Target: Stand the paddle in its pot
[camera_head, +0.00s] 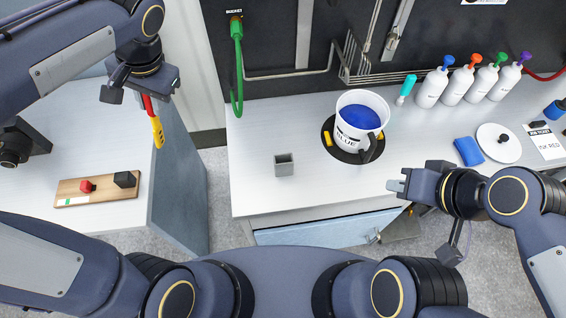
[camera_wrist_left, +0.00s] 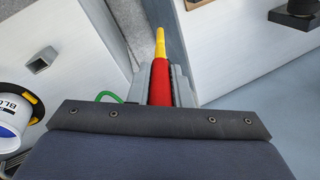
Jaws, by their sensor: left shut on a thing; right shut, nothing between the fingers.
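The paddle (camera_head: 156,128) has a red handle and a yellow end. My left gripper (camera_head: 143,92) is shut on its red handle and holds it in the air by the left bench's edge, yellow end down. In the left wrist view the paddle (camera_wrist_left: 161,50) lies between the two fingers, yellow end pointing away. A small grey square pot (camera_head: 284,168), open at the top, stands on the middle bench, well right of the paddle; it also shows in the left wrist view (camera_wrist_left: 42,61). My right gripper (camera_head: 395,186) is shut and empty near the bench's front edge.
A white bucket (camera_head: 348,104) of blue liquid stands on a dark round plate right of the pot. Several squeeze bottles line the back right. A blue cloth (camera_head: 468,151) and white lid (camera_head: 499,143) lie further right. The bench left of the pot is clear.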

